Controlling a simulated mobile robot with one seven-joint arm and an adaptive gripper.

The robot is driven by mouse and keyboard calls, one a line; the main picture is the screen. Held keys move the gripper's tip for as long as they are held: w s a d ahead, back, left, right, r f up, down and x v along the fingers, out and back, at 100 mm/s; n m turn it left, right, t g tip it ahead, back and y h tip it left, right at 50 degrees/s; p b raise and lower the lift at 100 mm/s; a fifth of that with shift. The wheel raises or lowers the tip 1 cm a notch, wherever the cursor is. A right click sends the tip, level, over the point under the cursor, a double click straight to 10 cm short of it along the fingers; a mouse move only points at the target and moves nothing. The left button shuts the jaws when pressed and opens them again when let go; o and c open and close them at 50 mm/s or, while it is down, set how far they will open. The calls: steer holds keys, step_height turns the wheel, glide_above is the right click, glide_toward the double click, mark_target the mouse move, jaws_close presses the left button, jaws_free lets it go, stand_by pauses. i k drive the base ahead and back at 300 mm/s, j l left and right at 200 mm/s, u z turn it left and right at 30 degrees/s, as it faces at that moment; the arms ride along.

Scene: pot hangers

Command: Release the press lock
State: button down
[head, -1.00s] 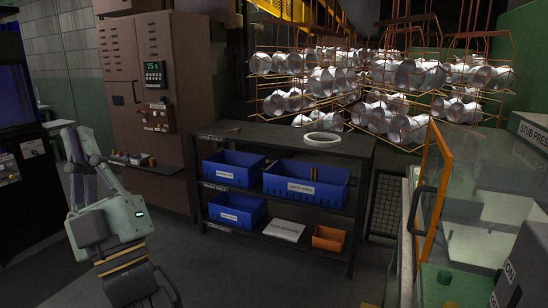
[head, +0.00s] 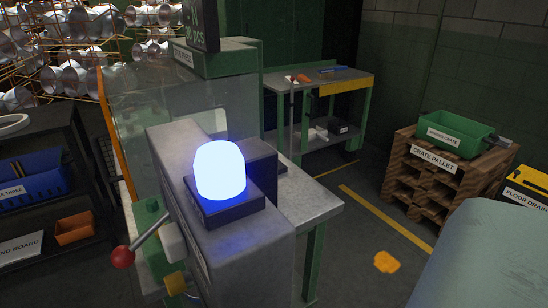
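The press (head: 262,262) stands close in front, left of centre in the head view. A lamp (head: 220,170) on a dark square base on top of its grey housing glows blue-white. A lever with a red ball knob (head: 122,257) sticks out at the housing's lower left. A yellow knob (head: 175,283) sits below and right of it. The clear guard (head: 160,105) with an orange edge stands behind the housing. I cannot tell which part is the press lock. My gripper is not in view.
A shelf with a blue bin (head: 30,175) and an orange box (head: 75,229) is at the left. A green workbench (head: 345,80) stands behind. A crate pallet (head: 425,168) carries a green crate (head: 455,134) at the right. An orange patch (head: 386,262) lies on otherwise open floor.

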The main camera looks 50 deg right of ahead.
mark_target(176, 283)
steer(key=l+z, duration=0.25)
steer(key=k+l+z, duration=0.1)
steer(key=l+z, duration=0.2)
steer(key=j+z, duration=0.25)
steer(key=j, duration=0.35)
steer(key=k+j+z, duration=0.2)
steer(key=j, duration=0.35)
